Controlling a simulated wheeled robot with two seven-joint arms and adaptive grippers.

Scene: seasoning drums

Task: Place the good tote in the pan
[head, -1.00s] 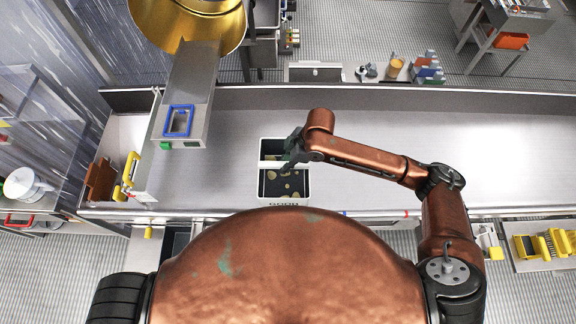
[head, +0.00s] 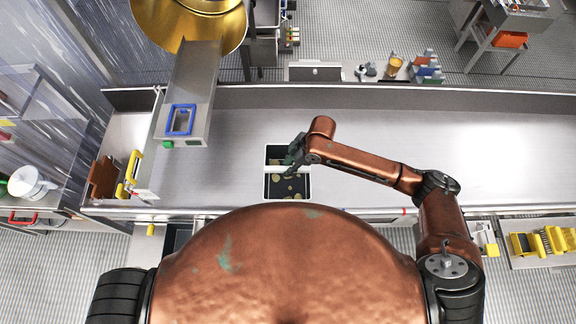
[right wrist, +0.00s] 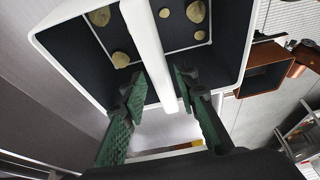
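The tote (head: 268,192), a dark-lined box with a white rim and a white cross bar, stands in the front part of the long steel counter. Several tan pieces lie inside it. In the right wrist view the tote (right wrist: 85,60) fills the top, with its bar (right wrist: 150,50) running down between my fingers. My right gripper (head: 288,163) is over the bar. Its green-padded fingers (right wrist: 163,82) are spread on either side of it, with visible gaps. The tote's front face is hidden now. My left gripper is out of view. I cannot tell which surface is the pan.
The steel counter (head: 400,140) is clear to the right and has a raised back edge. A metal chute (head: 195,85) with a blue frame (head: 180,119) comes from a golden drum (head: 190,20) at upper left. A brown box (head: 103,178) stands at the left end.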

